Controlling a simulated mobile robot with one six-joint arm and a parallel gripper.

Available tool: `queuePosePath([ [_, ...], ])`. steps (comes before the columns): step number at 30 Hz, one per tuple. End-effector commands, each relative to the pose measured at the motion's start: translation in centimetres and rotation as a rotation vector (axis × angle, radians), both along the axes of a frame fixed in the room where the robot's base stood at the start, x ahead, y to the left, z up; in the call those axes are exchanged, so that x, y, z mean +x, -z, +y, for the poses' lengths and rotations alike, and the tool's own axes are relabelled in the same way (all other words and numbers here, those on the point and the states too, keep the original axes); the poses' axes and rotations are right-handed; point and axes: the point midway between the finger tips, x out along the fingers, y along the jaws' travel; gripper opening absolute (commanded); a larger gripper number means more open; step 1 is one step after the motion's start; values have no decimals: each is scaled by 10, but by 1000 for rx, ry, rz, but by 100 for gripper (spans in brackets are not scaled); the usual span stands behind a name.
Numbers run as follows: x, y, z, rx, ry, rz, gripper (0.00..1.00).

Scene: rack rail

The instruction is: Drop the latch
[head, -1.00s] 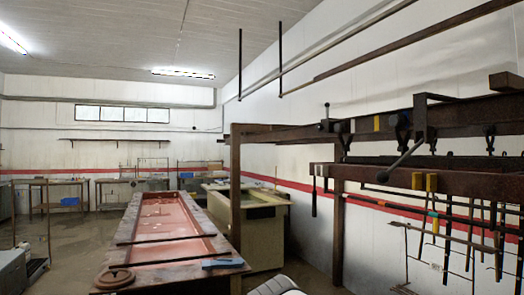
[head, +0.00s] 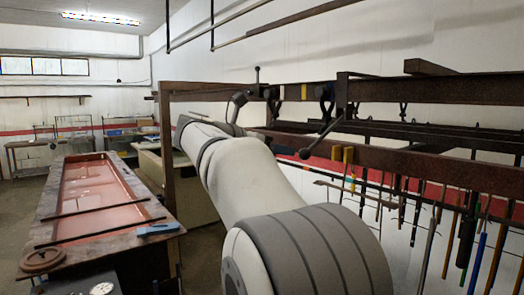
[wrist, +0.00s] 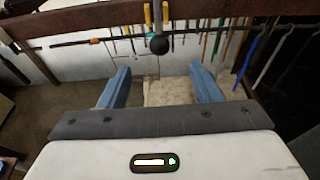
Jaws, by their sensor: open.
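A dark lever with a round knob (head: 305,153) hangs slanting from a bracket on the brown rack (head: 400,155) in the head view; it looks like the latch handle. In the wrist view a black ball knob (wrist: 159,45), which seems to be the end of this lever, shows just beyond the gap between my fingers. My gripper (wrist: 159,70) is open, its two blue fingers apart with nothing gripped. In the head view my white and grey arm reaches toward the rack; my fingers cannot be made out there. The latch's seat cannot be made out.
Several tools hang below the rack's rail, with yellow clips (head: 348,155) near the lever. A brown post (head: 166,150) carries the rack's far end. A long table with a red top (head: 95,195) stands at the left. Floor shows between my fingers and the wall.

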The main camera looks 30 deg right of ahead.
Motion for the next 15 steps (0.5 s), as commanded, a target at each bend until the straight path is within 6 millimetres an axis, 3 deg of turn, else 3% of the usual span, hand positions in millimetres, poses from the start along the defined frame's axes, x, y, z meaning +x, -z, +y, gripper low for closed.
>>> queuePosePath([
  [15,6,19,-80,1,0,1,58],
])
